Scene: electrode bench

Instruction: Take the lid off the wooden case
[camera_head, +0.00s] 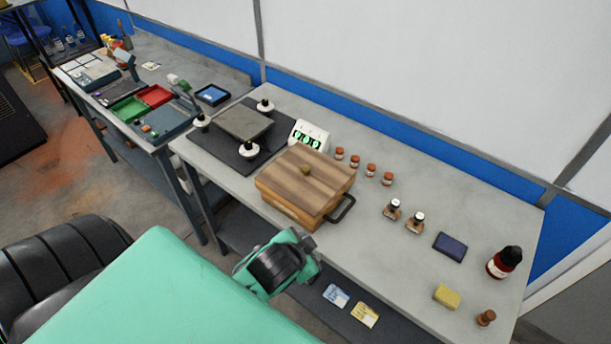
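The wooden case (290,207) stands near the front edge of the grey bench, left of the bench's middle. A black handle (345,208) sticks out from the case's right side. The inside of the case is hidden by the lid. Neither of my grippers shows. Teal and black parts of my own body fill the lower left and reach up to just in front of the bench, below the case.
A dark mat (222,155) with a grey plate and white-based knobs lies left of the case. A white display unit (309,134) stands close behind it. Small brown-capped jars (370,169) and two bottles (414,222) stand to the right. Bare bench lies between them and the front edge.

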